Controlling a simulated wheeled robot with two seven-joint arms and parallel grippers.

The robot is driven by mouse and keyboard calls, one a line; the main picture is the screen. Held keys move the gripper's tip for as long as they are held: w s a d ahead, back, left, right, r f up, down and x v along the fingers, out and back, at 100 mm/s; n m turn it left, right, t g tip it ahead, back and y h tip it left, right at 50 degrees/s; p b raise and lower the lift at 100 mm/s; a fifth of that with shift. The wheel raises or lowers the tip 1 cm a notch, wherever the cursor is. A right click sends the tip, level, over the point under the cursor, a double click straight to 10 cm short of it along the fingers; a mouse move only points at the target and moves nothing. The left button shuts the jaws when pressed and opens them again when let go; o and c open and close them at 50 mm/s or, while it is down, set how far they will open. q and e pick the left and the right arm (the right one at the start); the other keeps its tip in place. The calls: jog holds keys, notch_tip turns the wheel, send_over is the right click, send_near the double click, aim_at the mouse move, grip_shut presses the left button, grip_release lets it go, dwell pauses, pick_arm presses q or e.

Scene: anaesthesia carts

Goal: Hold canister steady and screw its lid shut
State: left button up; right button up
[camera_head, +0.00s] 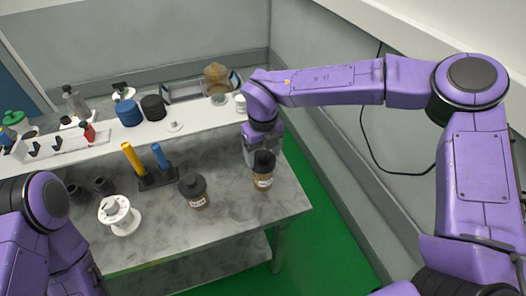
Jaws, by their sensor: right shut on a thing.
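A brown canister with a pale label (263,181) stands upright near the right end of the grey table. Its black lid (264,161) is on top of it. My right gripper (259,154) comes down from above and is shut on the black lid; the fingertips are partly hidden by the lid. A second brown canister (198,200) with a black lid (192,185) stands upright to the left, apart from my right gripper. My left arm shows at the lower left, but its gripper is out of the picture.
A white spool-like part (119,215) and a dark stand with yellow and blue handles (157,178) are on the table (235,218). A raised white shelf (150,132) with bottles and jars runs along the back. The table's front right is clear.

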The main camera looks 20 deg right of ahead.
jog(key=shift+f+b, duration=0.35)
jog(key=shift+f, duration=0.5)
dwell(0.8)
jog(key=o, duration=1)
notch_tip(320, 180, up, 10)
jog(key=shift+f+b, duration=0.2)
jog(key=shift+b, duration=0.8)
jog(key=shift+r, duration=0.5)
